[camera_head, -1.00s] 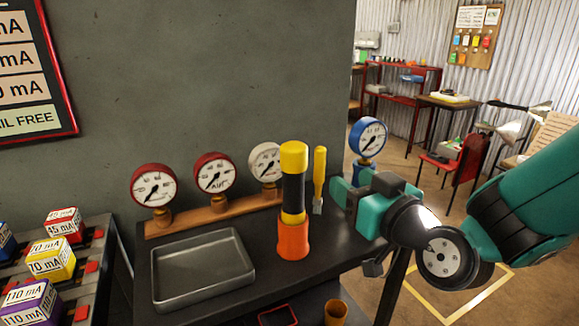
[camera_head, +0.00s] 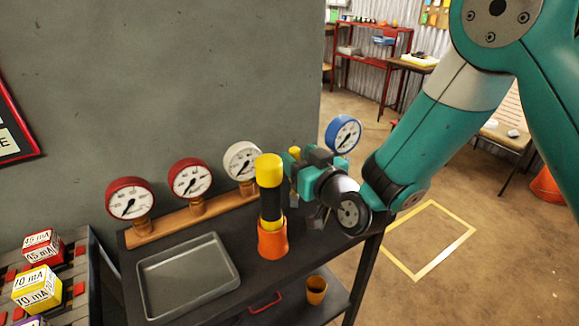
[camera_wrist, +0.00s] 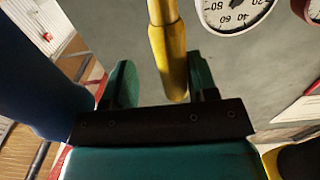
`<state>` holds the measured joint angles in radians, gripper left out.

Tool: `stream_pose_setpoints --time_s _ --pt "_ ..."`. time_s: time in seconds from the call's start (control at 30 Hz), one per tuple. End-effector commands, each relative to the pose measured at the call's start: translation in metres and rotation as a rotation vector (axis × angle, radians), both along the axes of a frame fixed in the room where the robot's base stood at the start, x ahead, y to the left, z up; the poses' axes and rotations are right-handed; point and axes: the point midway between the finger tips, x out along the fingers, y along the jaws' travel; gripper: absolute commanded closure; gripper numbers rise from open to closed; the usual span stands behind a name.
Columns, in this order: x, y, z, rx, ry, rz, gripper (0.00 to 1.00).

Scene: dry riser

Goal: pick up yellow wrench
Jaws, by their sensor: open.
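The yellow wrench (camera_head: 294,151) stands upright at the back of the dark bench, mostly hidden behind my gripper in the head view. Its yellow handle (camera_wrist: 166,50) shows clearly in the wrist view and reaches down between the two fingers, nearer the right one. My gripper (camera_wrist: 162,82) is open, with a green finger on each side of the handle; there is a visible gap to the left finger. I cannot tell whether the right finger touches it. In the head view my gripper (camera_head: 296,172) is just right of the yellow-and-black tool.
The yellow-and-black tool (camera_head: 271,205) stands in an orange holder close left. A blue gauge (camera_head: 343,134) is close right, and a white gauge (camera_head: 242,161) is left behind. A metal tray (camera_head: 150,283) lies on the bench. An orange cup (camera_head: 316,290) sits lower down.

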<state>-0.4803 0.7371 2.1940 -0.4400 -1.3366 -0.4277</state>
Motion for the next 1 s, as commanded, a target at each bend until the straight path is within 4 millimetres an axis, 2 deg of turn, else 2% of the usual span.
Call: stream_pose_setpoints --time_s 0.1,0.3,0.33,1.0 --pt "-0.0043 0.0107 0.0015 0.0 -0.005 0.019 0.49" --pt "-0.005 0.0132 0.0015 0.0 -0.005 0.022 0.95" --pt "-0.005 0.0131 0.0014 0.0 -0.005 0.022 0.99" --pt "-0.0053 0.0091 0.0059 -0.001 -0.004 0.018 1.0"
